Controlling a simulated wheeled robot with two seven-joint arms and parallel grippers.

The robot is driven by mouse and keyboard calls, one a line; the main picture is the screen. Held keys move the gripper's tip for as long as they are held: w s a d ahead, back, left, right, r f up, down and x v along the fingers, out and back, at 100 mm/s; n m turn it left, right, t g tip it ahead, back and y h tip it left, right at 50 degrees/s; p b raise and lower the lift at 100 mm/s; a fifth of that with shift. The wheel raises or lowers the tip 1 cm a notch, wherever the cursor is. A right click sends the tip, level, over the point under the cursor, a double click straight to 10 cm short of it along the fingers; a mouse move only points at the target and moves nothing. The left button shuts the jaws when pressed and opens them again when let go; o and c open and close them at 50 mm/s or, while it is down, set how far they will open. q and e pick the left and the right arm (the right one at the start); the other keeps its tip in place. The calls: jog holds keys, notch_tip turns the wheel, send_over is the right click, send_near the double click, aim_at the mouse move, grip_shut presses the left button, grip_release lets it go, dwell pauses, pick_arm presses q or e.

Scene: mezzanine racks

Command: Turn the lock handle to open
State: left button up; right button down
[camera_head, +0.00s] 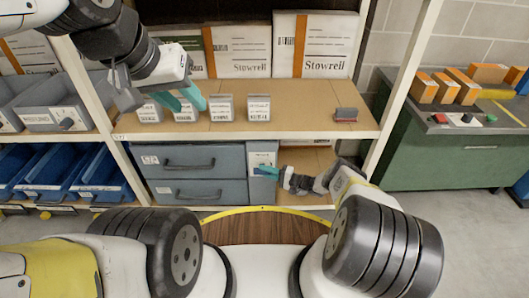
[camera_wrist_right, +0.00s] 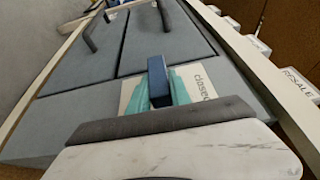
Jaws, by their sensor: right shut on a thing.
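The lock handle (camera_wrist_right: 158,82) is a dark blue lever on a grey-blue cabinet front, beside a white label (camera_wrist_right: 203,87) reading "closed". My right gripper (camera_wrist_right: 160,90) has its teal fingers on both sides of the handle and is shut on it. In the head view my right gripper (camera_head: 268,172) reaches to the white-labelled panel (camera_head: 262,159) right of the drawers; the handle itself is mostly hidden there by the fingers. My left gripper (camera_head: 190,103) hangs at the upper left before the shelf, with its teal fingers apart and nothing between them.
Two grey-blue drawers (camera_head: 204,174) with dark pulls sit left of the panel. Small labelled bins (camera_head: 221,108) and a dark red-and-grey block (camera_head: 346,114) stand on the shelf above (camera_head: 300,122). Blue bins (camera_head: 105,181) are at left, a green cabinet (camera_head: 440,155) at right.

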jog(key=shift+a, duration=0.1)
jog(key=c, duration=1.2)
grip_release()
jog(key=v, duration=0.8)
